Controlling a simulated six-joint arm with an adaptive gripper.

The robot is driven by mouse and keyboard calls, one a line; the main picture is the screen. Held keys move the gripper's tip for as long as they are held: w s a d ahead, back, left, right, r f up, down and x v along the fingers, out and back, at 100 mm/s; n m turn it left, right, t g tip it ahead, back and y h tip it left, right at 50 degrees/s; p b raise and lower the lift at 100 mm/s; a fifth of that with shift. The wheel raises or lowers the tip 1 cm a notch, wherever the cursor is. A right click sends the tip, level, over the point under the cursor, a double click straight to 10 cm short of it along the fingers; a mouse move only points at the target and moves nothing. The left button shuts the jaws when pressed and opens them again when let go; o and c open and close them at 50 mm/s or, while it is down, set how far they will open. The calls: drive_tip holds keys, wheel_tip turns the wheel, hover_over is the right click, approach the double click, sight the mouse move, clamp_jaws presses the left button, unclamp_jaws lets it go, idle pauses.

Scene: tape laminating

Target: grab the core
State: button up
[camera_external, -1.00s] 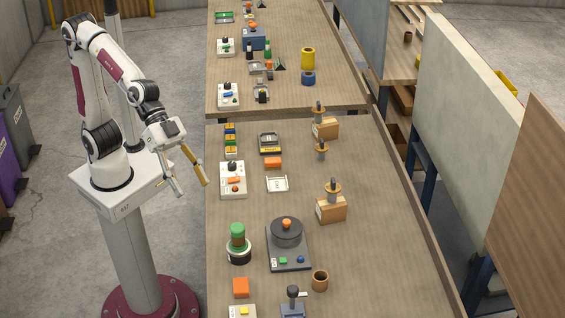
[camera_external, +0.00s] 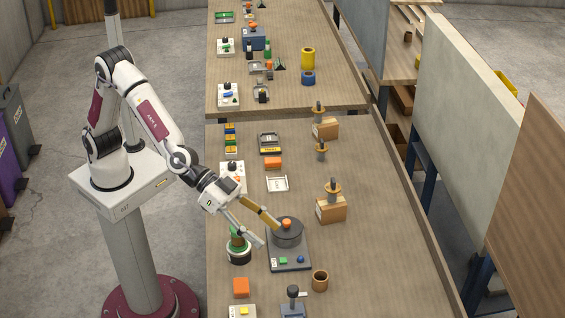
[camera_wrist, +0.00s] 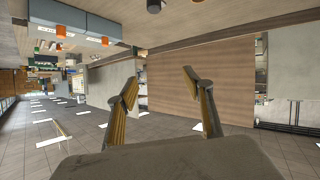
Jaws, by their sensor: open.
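A short brown hollow cylinder (camera_external: 320,280), which looks like the core, stands upright on the near bench, right of the grey turntable unit. My gripper (camera_external: 270,237) is open and empty, with its two fingers spread. In the external view it appears above the bench, between the green-topped round stand (camera_external: 238,245) and the grey turntable (camera_external: 287,236); its exact height is hard to tell. In the wrist view my gripper (camera_wrist: 160,84) shows nothing between its fingers, and I cannot make out the core there.
An orange block (camera_external: 241,287) and a dark lever device (camera_external: 292,303) stand near the front. Wooden blocks with spindles (camera_external: 331,209) stand to the right. The bench (camera_external: 375,270) is clear right of the core, up to its raised edge.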

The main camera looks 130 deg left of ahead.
drive_tip(key=w+a+f+n+y, duration=0.1)
drive_tip(key=w+a+f, duration=0.1)
drive_tip(key=f, duration=0.4)
drive_tip(key=w+a+f+n+g+y, duration=0.1)
drive_tip(key=a+f+y, duration=0.1)
drive_tip(key=f, duration=0.4)
drive_tip(key=w+a+f+n+y, duration=0.1)
drive_tip(key=w+a+f+y, duration=0.1)
drive_tip(key=f, duration=0.4)
drive_tip(key=shift+w+a+g, duration=0.35)
drive_tip(key=shift+a+g, duration=0.05)
drive_tip(key=shift+a, duration=0.2)
drive_tip(key=shift+f+y, duration=0.3)
drive_tip(key=shift+f, duration=0.2)
drive_tip(key=shift+x, duration=1.25)
drive_tip(key=shift+a+f, duration=0.1)
drive_tip(key=shift+a, duration=0.05)
drive_tip(key=shift+w+a+f, duration=0.75)
drive_tip(key=shift+a+f, duration=0.05)
drive_tip(key=shift+a, duration=0.05)
drive_tip(key=shift+x, duration=1.15)
